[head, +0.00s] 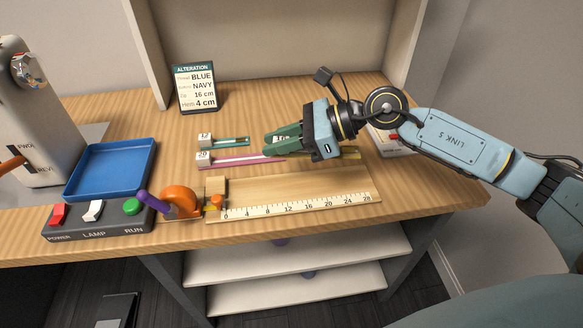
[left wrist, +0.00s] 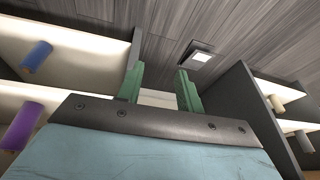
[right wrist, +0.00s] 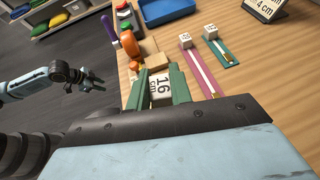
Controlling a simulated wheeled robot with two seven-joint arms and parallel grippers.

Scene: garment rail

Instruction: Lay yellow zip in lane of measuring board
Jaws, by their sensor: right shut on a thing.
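My right gripper (head: 281,141) is shut on the white tag block of the yellow zip. In the right wrist view the block (right wrist: 161,87) reads 16 cm between the green fingers. A piece of the yellow zip (head: 350,154) shows right of the gripper in the head view; the rest is hidden. The gripper appears behind the measuring board (head: 300,187), whose ruler (head: 295,205) runs along its front edge with a bare lane behind it. My left gripper (left wrist: 160,80) is open and empty, away from the table.
A pink zip (head: 235,160) and a teal zip (head: 232,142) lie behind the board, partly near the right gripper.

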